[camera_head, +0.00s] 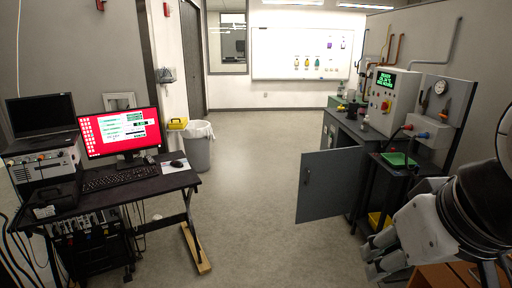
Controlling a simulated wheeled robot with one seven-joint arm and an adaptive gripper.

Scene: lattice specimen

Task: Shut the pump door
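The pump door (327,185) is a flat grey panel with a small dark handle near its left edge. It stands swung open from the grey cabinet (345,127) on the right and juts left into the aisle. My gripper (370,260) is at the lower right, in front of the door and apart from it in the picture, with its fingers pointing left. No object shows between the fingers; the angle hides how wide they are spread. The cabinet's inside and any pump in it are hidden behind the door.
A dark stand with a green tray (398,159) stands right of the door. A control box (390,100) sits on the bench. A desk with a red-screen monitor (122,132) is at left, a grey bin (197,148) behind it. The floor (245,190) between is clear.

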